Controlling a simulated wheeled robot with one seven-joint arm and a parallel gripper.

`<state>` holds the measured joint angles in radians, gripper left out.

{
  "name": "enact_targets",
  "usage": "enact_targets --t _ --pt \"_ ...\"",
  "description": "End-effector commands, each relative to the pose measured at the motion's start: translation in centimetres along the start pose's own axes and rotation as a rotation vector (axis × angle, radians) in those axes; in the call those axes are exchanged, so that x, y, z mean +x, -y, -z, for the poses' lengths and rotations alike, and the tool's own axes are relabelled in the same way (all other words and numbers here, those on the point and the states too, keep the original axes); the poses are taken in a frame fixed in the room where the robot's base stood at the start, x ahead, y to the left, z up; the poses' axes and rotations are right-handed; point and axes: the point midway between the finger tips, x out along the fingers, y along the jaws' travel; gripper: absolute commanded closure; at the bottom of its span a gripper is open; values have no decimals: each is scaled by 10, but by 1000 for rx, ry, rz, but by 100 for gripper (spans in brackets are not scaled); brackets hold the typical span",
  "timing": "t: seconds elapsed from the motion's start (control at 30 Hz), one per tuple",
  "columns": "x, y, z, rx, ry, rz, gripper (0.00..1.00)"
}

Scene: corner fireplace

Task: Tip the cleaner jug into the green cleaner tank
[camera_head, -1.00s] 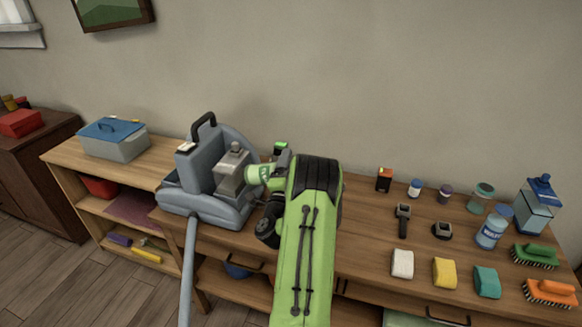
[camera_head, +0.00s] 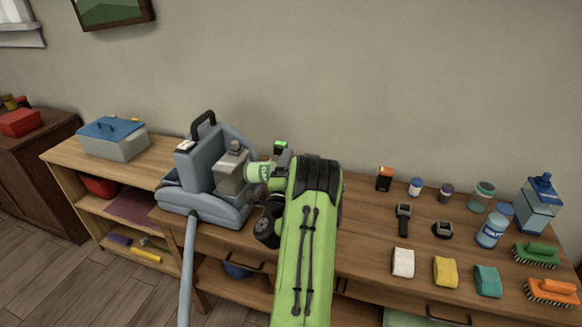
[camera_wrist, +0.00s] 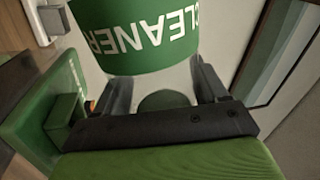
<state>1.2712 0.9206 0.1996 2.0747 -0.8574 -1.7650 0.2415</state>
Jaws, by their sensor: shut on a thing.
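The cleaner jug (camera_head: 260,172), white with a green band, is held in my gripper (camera_head: 278,180) beside the grey machine. Its CLEANER lettering reads upside down on the jug in the wrist view (camera_wrist: 135,32). The dark jaws of my gripper (camera_wrist: 165,98) are on either side of its white part. A greyish see-through tank (camera_head: 230,178) with a grey cap sits on the machine's right side, just left of the jug. I see no clear green on this tank. The jug's mouth and any liquid flow cannot be made out.
The grey cleaning machine (camera_head: 195,195) stands on the wooden bench (camera_head: 370,240), its hose hanging in front. Bottles, sponges and brushes (camera_head: 535,255) fill the bench's right end. A grey box with a blue lid (camera_head: 115,140) is at left. The wall is behind.

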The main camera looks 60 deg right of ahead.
Motion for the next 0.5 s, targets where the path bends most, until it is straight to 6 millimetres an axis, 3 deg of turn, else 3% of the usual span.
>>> enact_targets --t 0.5 --pt "0 -2 -1 37 -9 1 100"
